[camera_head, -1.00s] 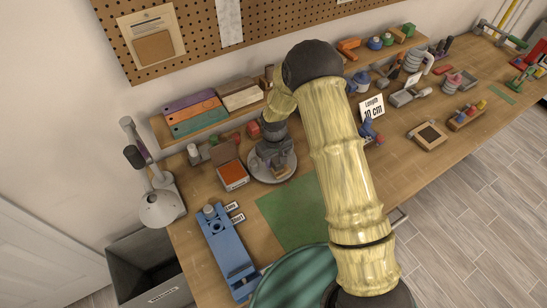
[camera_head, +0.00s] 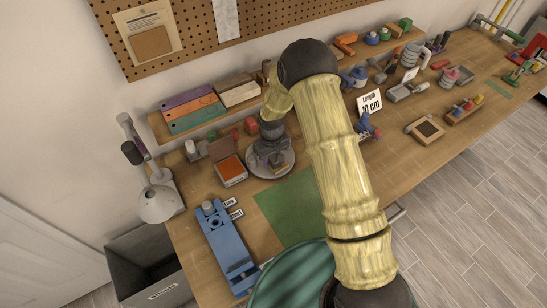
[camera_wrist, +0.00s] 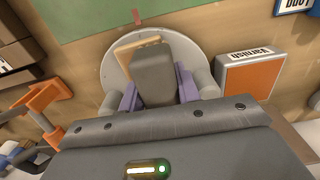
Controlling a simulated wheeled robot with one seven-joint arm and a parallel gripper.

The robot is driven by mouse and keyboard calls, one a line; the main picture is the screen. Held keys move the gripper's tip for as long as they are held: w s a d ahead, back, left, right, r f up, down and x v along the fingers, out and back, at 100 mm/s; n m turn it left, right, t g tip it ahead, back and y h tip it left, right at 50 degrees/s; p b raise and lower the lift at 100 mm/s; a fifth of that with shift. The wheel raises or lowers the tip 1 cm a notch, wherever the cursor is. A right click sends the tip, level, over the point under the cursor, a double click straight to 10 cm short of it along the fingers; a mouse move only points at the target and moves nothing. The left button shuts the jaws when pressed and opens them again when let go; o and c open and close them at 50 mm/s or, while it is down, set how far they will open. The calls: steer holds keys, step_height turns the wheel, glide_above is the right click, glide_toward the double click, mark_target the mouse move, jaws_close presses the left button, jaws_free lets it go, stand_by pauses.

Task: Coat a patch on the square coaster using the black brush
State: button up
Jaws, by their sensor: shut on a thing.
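My gripper (camera_wrist: 157,92) is shut on the black brush (camera_wrist: 153,72), whose dark block-like handle fills the space between its purple fingers. The brush tip is hidden beneath the handle. Below is a round grey plate (camera_wrist: 115,73), and the light wooden square coaster (camera_wrist: 128,42) lies on it, mostly covered by the brush. I cannot tell whether the bristles touch the coaster.
An orange-topped box labelled Varnish (camera_wrist: 250,76) stands right beside the plate, also in the head view (camera_head: 230,171). A green mat (camera_head: 290,208) lies in front. A blue fixture (camera_head: 228,245) is at front left, a lamp (camera_head: 158,203) behind it. A shelf (camera_head: 205,125) runs along the back.

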step_height(320, 180, up, 4)
steer(key=shift+f+p, duration=0.25)
steer(key=shift+p, duration=0.55)
steer(key=shift+w+r+p, duration=0.2)
steer(key=shift+r+p, duration=0.2)
steer(key=shift+r, duration=0.25)
steer(key=shift+r+p, duration=0.45)
steer(key=shift+r, duration=0.35)
steer(key=shift+s+a+r+p, duration=0.1)
steer(key=shift+a+r+p, duration=0.2)
steer(key=shift+r, duration=0.35)
steer(key=shift+s+d+r, duration=0.1)
steer(key=shift+d+r, duration=0.05)
steer(key=shift+r, duration=0.05)
steer(key=shift+d, duration=0.2)
steer(key=shift+a, duration=0.15)
